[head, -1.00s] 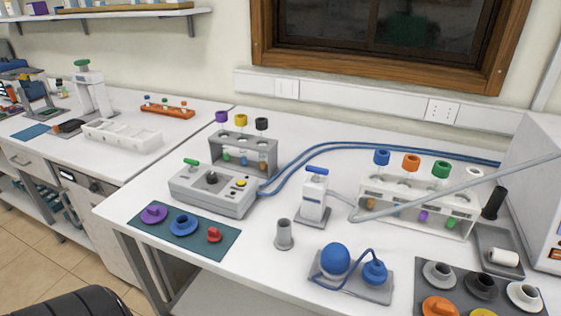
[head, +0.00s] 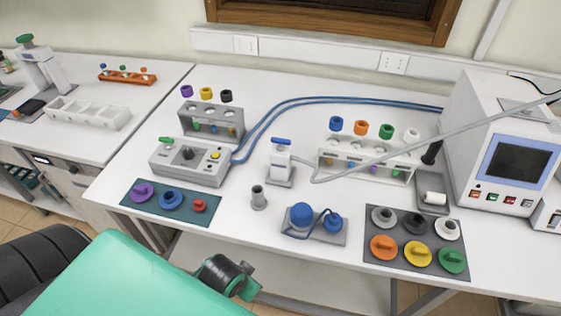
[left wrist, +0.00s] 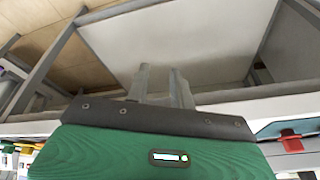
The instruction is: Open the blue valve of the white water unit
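The white water unit (head: 280,162) stands upright on a small grey base near the middle of the bench in the head view. Its blue valve (head: 281,141) is a short bar lying crosswise on top. A grey-white tube runs from beside the unit up to the right. My left arm shows as green and black links at the bottom left of the head view, below the front edge of the bench. In the left wrist view my left gripper (left wrist: 161,86) has its two grey fingers apart with nothing between them. The left gripper is away from the valve. My right gripper is not in view.
A grey cup (head: 259,197) stands just in front of the unit. A blue-bulb tray (head: 316,232) and a mat with plugs (head: 375,219) lie near the front. Blue hoses (head: 335,99) run behind.

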